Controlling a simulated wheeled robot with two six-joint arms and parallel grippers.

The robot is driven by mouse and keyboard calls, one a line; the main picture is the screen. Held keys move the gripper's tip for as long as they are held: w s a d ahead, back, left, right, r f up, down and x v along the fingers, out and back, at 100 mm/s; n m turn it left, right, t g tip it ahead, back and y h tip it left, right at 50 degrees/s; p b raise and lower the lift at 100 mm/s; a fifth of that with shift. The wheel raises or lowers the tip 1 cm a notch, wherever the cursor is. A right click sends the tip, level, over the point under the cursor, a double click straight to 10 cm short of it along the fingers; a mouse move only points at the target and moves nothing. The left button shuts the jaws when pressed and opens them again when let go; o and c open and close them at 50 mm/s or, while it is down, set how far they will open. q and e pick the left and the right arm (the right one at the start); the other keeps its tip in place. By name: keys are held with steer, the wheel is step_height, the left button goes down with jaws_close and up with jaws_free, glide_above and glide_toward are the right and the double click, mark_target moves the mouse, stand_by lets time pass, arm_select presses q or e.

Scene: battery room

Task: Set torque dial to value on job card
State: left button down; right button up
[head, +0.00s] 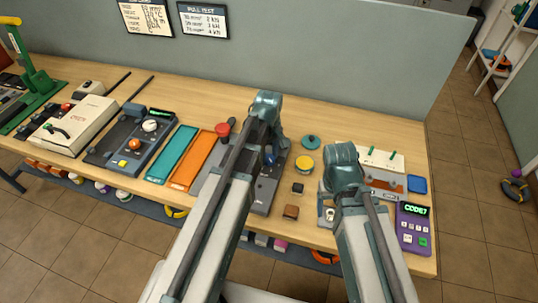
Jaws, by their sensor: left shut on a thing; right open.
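A job card (147,17) hangs on the grey partition at the upper left; its small text is not readable here. A dark grey device (262,194) stands mid-bench, partly hidden behind my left arm. A blue knob (270,159) shows on it; I cannot tell for certain that this is the torque dial. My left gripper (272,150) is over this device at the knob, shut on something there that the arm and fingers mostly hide. My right gripper (338,186) is open over the bench, to the right of the device, with its fingers largely hidden.
A pull test card (203,20) hangs beside the job card. A dark unit with a white dial (150,125), teal (172,154) and orange (192,160) trays are left. A yellow round tin (303,166) and a purple keypad (413,228) are right. The bench's front edge has bins below.

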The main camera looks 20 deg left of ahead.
arm_select(q)
steer(key=m, duration=0.6)
steer(key=shift+m, duration=0.3)
steer(key=m, duration=1.2)
steer(key=shift+m, duration=0.3)
steer(key=m, duration=0.6)
steer(key=shift+m, duration=0.4)
steer(key=shift+c, duration=1.5)
jaws_free()
